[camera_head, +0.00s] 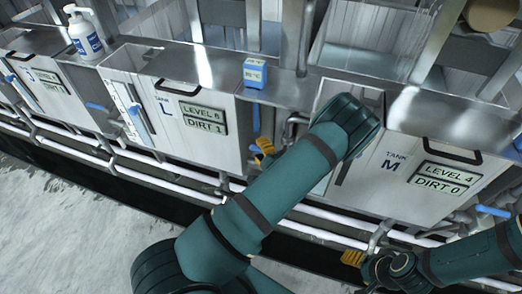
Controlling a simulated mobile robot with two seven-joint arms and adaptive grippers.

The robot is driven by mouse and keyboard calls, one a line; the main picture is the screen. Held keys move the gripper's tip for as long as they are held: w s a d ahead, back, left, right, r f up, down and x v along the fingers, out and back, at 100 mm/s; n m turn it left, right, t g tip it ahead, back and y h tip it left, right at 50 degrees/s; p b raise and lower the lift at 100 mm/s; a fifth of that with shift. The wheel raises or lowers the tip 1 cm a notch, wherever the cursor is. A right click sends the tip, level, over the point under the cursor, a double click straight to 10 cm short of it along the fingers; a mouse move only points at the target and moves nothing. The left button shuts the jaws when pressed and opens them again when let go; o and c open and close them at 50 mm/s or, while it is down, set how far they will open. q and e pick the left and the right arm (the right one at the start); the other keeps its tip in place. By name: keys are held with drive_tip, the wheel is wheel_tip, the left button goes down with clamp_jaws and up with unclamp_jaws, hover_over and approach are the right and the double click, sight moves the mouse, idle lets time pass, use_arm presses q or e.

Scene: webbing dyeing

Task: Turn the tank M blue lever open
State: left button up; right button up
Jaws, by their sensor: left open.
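Tank M (393,165) is the grey-white tank at the right, labelled LEVEL 4 and DIRT 0. A blue lever (256,117) stands upright in the gap to the left of tank M. Another blue lever (494,211) lies nearly level at its lower right. I cannot tell from the labels which belongs to tank M. My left gripper (264,150) shows only its yellow fingertips, just below the upright lever; my arm hides the rest. It is open, and contact is not clear. My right gripper (354,258) is low in front of tank M, with one yellow fingertip showing.
Tank L (165,110) stands left, with another blue lever (97,106) beside it. A blue box (254,73) and a white bottle (84,34) stand on the ledge. White pipes (190,172) run along the front. My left arm crosses tank M's left part.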

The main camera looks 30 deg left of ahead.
use_arm(q)
clamp_jaws()
idle(0.3)
